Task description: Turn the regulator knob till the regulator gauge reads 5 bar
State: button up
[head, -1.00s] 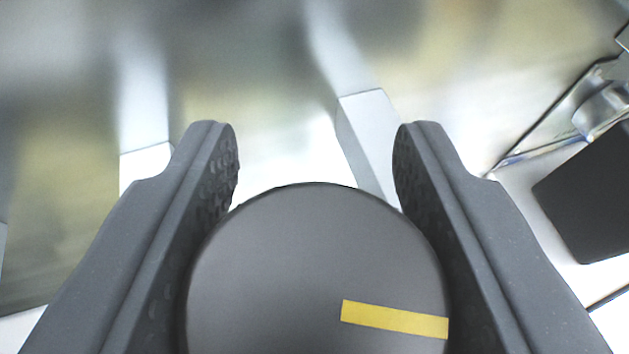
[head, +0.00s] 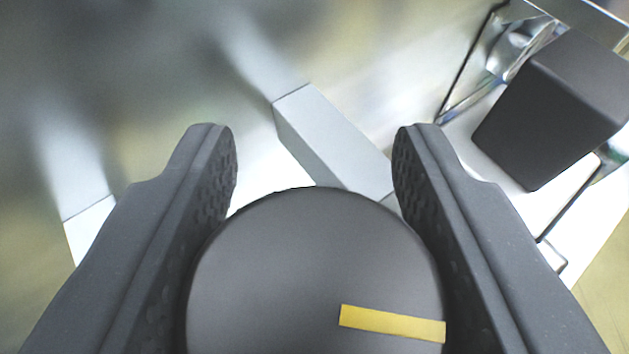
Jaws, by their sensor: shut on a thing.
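The regulator knob (head: 290,260) is a dark grey round disc with a yellow mark (head: 392,324) running from near its middle toward its right edge. It fills the lower middle of the head view, and its lower part is cut off by the frame. My gripper (head: 315,150) has one dark finger on each side of the knob and is shut on it. The fingertips reach past the knob's upper edge. The regulator gauge cannot be made out in this view, so no reading shows.
A pale grey bar (head: 325,140) lies just beyond the knob, between the fingertips. Another pale bar (head: 90,225) is at the left. A dark block (head: 555,105) with shiny metal parts around it stands at the upper right, clear of the right finger.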

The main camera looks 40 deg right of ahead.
jog(key=shift+h, duration=0.3)
dwell(0.5)
jog(key=o, duration=1)
jog(key=b+v, duration=0.1)
jog(key=v, duration=1.2)
jog(key=shift+s+a+r, duration=0.15)
jog(key=shift+a+r, duration=0.1)
jog(key=shift+a, duration=0.05)
